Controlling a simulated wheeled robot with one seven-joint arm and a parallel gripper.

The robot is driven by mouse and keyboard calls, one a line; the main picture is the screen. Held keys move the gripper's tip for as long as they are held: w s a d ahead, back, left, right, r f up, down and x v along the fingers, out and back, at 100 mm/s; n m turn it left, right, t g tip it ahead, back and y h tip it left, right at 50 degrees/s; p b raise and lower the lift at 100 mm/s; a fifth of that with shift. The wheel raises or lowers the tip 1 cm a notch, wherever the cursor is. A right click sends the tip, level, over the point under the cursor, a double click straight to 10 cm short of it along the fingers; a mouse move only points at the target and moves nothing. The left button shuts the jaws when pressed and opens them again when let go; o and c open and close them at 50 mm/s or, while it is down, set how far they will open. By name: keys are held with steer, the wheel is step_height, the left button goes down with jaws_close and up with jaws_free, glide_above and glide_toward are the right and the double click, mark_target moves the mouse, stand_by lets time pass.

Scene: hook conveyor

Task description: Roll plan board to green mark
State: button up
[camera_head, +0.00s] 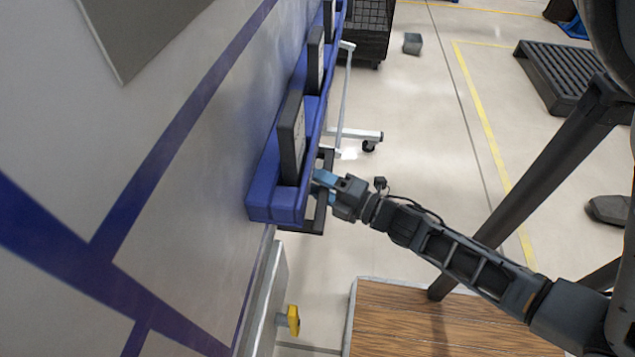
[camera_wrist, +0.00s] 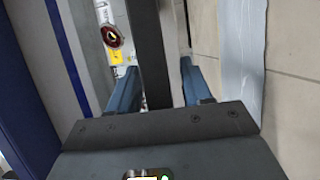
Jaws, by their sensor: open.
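The plan board (camera_head: 190,60), a large pale panel with blue lines, fills the left of the head view. A blue tray (camera_head: 268,190) with upright black pieces runs along its edge, with a dark bar (camera_head: 321,205) beside it. My gripper (camera_head: 322,181) is at this dark bar, its blue fingers partly hidden there. In the wrist view, the open fingers (camera_wrist: 158,68) stand on either side of the dark bar (camera_wrist: 150,45). A gap shows on the right; contact on the left is unclear. I see no green mark.
A grey leg with a caster (camera_head: 369,146) stands beyond the tray. A wooden-topped platform (camera_head: 420,325) and a yellow knob (camera_head: 293,320) are near the bottom. A dark mesh cart (camera_head: 365,28) and pallet (camera_head: 560,75) stand farther back. Open floor with yellow lines lies between.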

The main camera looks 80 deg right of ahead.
steer(key=v, duration=0.7)
steer(key=shift+s+b, duration=0.3)
steer(key=shift+s, duration=0.1)
steer(key=shift+a, duration=0.1)
